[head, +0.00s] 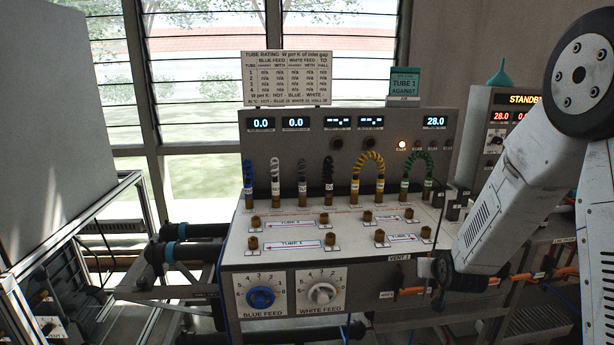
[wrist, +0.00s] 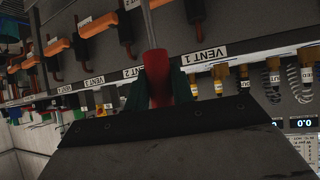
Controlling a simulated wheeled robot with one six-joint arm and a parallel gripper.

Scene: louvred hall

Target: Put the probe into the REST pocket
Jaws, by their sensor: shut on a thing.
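My gripper (wrist: 158,88) is shut on the red handle of the probe (wrist: 157,70), between two dark green fingers in the wrist view. A thin grey shaft runs from the handle past the top edge of that view. In the head view my gripper (head: 436,272) is at the bench's front right, beside the VENT 1 label (head: 400,258). A thin dark rod, seemingly the probe shaft (head: 437,225), stands up from it, slightly tilted. The probe's far end is out of the wrist view. I cannot make out a pocket marked REST in either view.
The bench top (head: 340,238) carries brass fittings and coiled hoses (head: 368,165) close by on the left. Orange-handled valves (wrist: 98,24) line the front. A STANDBY instrument (head: 510,110) stands at right. A grey panel (head: 65,130) fills the left.

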